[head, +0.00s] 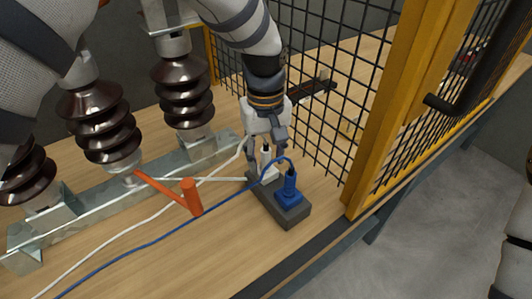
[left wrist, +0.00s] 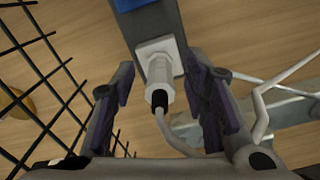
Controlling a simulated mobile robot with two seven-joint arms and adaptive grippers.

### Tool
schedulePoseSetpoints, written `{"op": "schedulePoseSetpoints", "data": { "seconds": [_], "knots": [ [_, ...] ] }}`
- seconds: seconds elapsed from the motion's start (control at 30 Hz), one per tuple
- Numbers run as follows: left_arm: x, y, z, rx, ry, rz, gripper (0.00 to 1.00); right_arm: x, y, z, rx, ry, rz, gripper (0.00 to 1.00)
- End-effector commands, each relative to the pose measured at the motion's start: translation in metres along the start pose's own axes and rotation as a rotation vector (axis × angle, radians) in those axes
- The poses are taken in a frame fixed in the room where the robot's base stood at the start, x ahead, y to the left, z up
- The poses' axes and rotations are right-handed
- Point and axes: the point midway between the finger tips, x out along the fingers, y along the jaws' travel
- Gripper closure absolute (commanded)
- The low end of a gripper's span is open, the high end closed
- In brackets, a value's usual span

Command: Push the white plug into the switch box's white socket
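The dark grey switch box (head: 267,207) lies on the wooden table near its front edge. In the left wrist view the box (left wrist: 148,24) has a white socket (left wrist: 149,47). The white plug (left wrist: 158,72) stands at this socket, its nose against or in it; the depth cannot be told. Its white cable leaves the rear. My left gripper (head: 267,157) is above the box's far end, around the plug (head: 266,160). In the wrist view the gripper's fingers (left wrist: 160,84) are apart, with a gap on both sides of the plug. My right gripper is not in view.
A blue plug (head: 290,184) stands in the box's near end, its blue cable (head: 150,243) running left. An orange hammer-shaped piece (head: 188,197) and brown ribbed insulators (head: 183,92) on a metal rail stand left. A black mesh fence (head: 335,85) with a yellow post (head: 385,105) is close right.

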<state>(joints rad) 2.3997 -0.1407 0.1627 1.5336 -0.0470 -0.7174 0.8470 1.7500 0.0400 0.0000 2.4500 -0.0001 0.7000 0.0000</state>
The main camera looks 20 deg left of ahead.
Motion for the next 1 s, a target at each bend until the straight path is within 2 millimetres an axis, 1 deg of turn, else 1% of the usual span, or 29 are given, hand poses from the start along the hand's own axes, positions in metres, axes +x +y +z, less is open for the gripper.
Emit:
{"op": "schedulePoseSetpoints", "data": {
  "seconds": [0.17, 0.27, 0.37, 0.4, 0.5, 0.6, 0.7, 0.8, 1.0],
  "knots": [
    [-0.001, 0.0, 0.0, 0.0, 0.0, 0.0, 0.59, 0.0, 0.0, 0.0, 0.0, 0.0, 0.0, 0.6],
    [-0.012, 0.001, -0.001, 0.0, 0.003, 0.002, 0.59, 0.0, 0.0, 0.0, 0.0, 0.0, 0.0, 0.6],
    [-0.037, 0.001, -0.001, 0.0, 0.005, 0.003, 0.59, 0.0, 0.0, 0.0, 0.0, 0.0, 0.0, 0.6],
    [-0.049, 0.001, -0.001, -0.001, 0.006, 0.004, 0.59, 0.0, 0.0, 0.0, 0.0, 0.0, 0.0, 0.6],
    [-0.077, 0.001, -0.001, -0.001, 0.005, 0.004, 0.59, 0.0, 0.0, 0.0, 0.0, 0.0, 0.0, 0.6],
    [-0.098, 0.0, -0.001, 0.0, 0.003, 0.002, 0.59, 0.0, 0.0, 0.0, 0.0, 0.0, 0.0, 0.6],
    [-0.113, 0.0, -0.001, 0.0, 0.002, 0.002, 0.59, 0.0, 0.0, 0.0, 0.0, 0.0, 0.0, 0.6],
    [-0.119, 0.0, 0.0, 0.0, 0.0, 0.001, 0.59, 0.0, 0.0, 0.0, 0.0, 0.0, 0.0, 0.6],
    [-0.12, 0.0, 0.0, 0.0, 0.0, 0.0, 0.59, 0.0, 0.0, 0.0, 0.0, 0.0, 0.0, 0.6]
  ]
}}
